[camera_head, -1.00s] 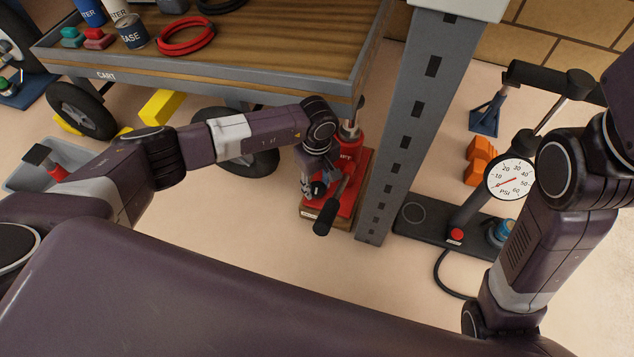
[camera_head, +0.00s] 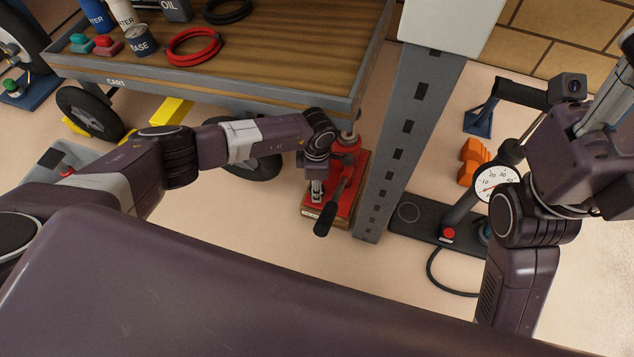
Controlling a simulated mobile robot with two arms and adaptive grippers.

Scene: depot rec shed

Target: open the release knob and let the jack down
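The red jack (camera_head: 347,196) stands on the floor under the cart's right corner, its post close beneath the cart edge. Its handle socket slants toward me and ends in a black grip (camera_head: 325,222). My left gripper (camera_head: 316,197) points down at the left front part of the jack, beside the handle. Its pale fingertips are small, and their gap is unclear. I cannot make out the release knob; the gripper may cover it. My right arm is raised at the right edge, and its fingers cannot be told apart there.
The cart (camera_head: 210,85) carries cans, a red hose coil (camera_head: 194,47) and other items. A grey slotted post (camera_head: 405,130) stands just right of the jack. Further right are a floor pump with a gauge (camera_head: 494,184), orange chocks (camera_head: 472,161) and a blue stand (camera_head: 479,121). Floor before the jack is clear.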

